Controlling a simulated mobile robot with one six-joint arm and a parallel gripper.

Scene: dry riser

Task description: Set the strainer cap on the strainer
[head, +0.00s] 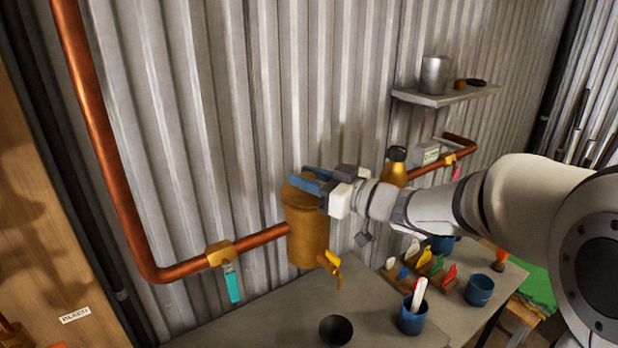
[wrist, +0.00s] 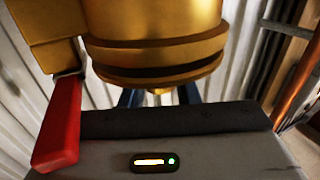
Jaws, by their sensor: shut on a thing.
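The strainer is a tall brass cylinder (head: 306,235) on the pipe at the wall, with a yellow-handled tap (head: 331,262) low at its front. My gripper (head: 309,182), with blue fingers, reaches in from the right at the strainer's top and is shut on the brass strainer cap (head: 291,190). The fingers hide much of the cap, and I cannot tell whether it is seated. In the wrist view a round brass body (wrist: 155,25) with a dark band near its lower edge covers the blue fingertips. A red lever (wrist: 58,125) is close at left.
A copper pipe (head: 92,130) drops down the corrugated wall to a teal-handled valve (head: 232,283). A black bowl (head: 336,330) and a blue cup (head: 412,318) stand on the bench (head: 285,322). Coloured tags (head: 423,262) and a second blue cup (head: 480,290) are at right.

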